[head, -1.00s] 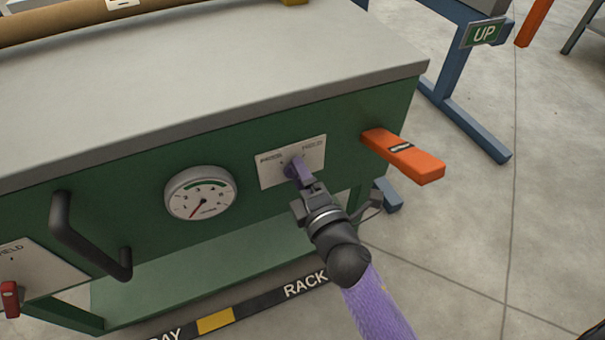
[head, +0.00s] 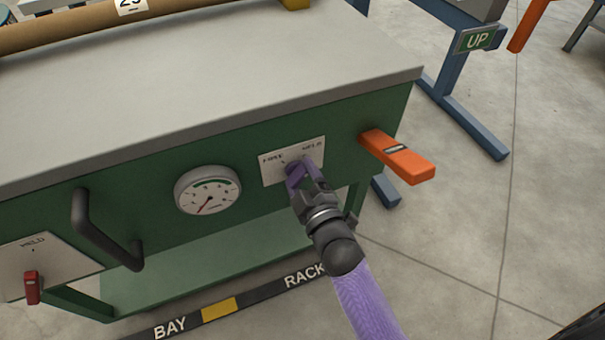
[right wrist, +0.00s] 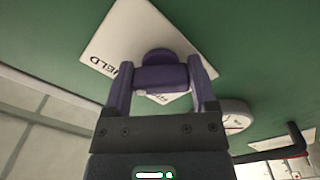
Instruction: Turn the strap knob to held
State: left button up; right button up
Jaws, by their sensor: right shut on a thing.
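The strap knob (head: 293,168) is a dark purple knob on a white plate (head: 315,153) on the green cabinet front. The plate reads FREE at left and HELD at right. My right gripper (head: 306,176) is at the plate, its purple fingers closed around the knob's grip bar. In the right wrist view, the knob's bar (right wrist: 160,77) lies across between the two fingers (right wrist: 160,82), and its round base sits against the plate. The fingers partly hide the plate's lettering. The knob's pointing direction is hard to tell. My left gripper is not in view.
A round gauge (head: 208,190) and a dark bar handle (head: 105,232) are left of the plate. A red knob (head: 32,288) sits on another plate at far left. An orange lever (head: 398,157) sticks out close on the right. The floor at right is open.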

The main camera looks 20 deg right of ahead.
jog(key=shift+m, duration=0.3)
dwell(0.4)
jog(key=o, duration=1.2)
jog(key=shift+c, duration=0.2)
